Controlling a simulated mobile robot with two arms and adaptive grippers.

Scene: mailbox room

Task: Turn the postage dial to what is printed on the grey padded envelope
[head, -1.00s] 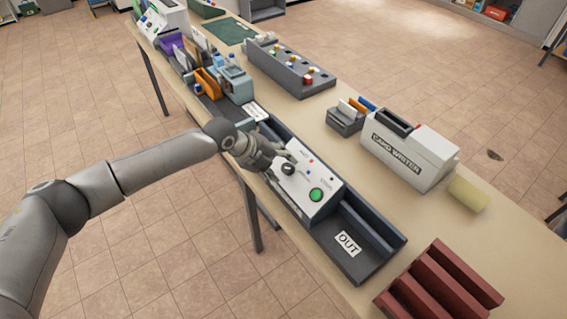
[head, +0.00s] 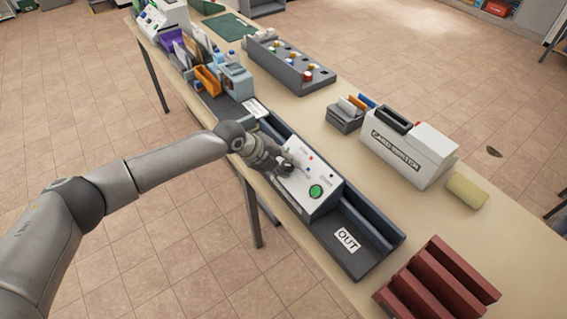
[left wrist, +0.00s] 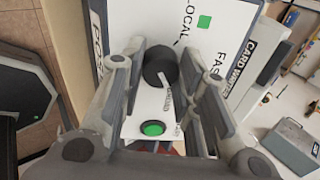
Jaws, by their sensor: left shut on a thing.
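The postage dial (left wrist: 160,66) is a round black knob with a white pointer mark on the white top of the postage machine (head: 310,187). In the left wrist view the pointer runs toward the green button (left wrist: 153,128). A "LOCAL" label with a green square (left wrist: 204,22) and a partly cut-off "FA" label show around the dial. My left gripper (head: 285,167) reaches down over the machine; in the left wrist view its fingers (left wrist: 160,85) are shut on the dial from both sides. I cannot pick out the grey padded envelope or its print. My right gripper is not in view.
The machine sits on a dark track with an "OUT" tray (head: 350,262) at its end. The card writer (head: 408,152) stands to the right, dark red slotted rack (head: 440,285) in front. Envelope holders (head: 207,80) stand farther back. Bare table lies between track and card writer.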

